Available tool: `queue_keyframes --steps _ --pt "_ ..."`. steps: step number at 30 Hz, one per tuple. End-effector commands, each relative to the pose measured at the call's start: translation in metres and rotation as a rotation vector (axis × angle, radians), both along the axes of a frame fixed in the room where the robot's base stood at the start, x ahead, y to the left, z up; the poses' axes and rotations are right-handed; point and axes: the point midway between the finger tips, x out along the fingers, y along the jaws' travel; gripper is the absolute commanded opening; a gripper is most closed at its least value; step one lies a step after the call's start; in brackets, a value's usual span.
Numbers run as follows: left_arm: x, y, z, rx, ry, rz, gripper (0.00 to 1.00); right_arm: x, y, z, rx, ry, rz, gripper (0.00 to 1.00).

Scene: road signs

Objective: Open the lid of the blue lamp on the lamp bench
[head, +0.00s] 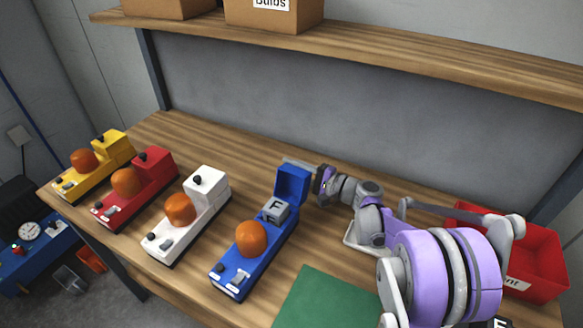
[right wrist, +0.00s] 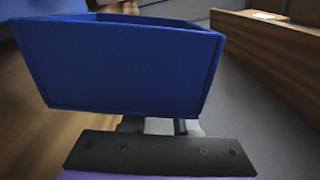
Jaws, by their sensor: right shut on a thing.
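The blue lamp (head: 238,278) stands on the wooden lamp bench (head: 330,255), with an orange dome and a small switch at its near end. Its blue lid (head: 291,184) stands raised at the far end. A grey block marked F (head: 276,209) shows in the uncovered compartment. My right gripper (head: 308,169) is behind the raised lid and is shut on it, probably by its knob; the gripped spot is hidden. In the right wrist view the blue lid (right wrist: 125,70) fills the space just beyond the dark gripper (right wrist: 160,130). My left gripper is not in view.
White (head: 166,245), red (head: 118,210) and yellow (head: 72,188) lamps stand to the left with lids down. A green mat (head: 325,300) lies at the front. A red bin (head: 535,255) is at right. A shelf (head: 400,50) with boxes runs above.

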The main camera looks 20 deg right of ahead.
Motion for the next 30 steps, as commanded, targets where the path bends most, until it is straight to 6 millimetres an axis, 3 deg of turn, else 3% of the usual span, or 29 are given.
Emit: queue_keyframes --steps 9,16,24,25,30 --pt "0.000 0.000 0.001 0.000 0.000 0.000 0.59 0.000 0.000 0.001 -0.006 -0.005 0.000 0.00" --pt "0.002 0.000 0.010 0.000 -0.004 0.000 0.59 -0.007 0.009 0.018 -0.091 -0.071 0.001 0.00" --pt "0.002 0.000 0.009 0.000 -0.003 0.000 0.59 -0.007 0.010 0.017 -0.089 -0.069 0.000 0.00" --pt "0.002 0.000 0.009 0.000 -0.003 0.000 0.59 -0.007 0.010 0.017 -0.089 -0.069 0.000 0.30" --pt "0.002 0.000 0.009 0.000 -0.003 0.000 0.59 -0.007 0.010 0.017 -0.089 -0.069 0.000 0.57"
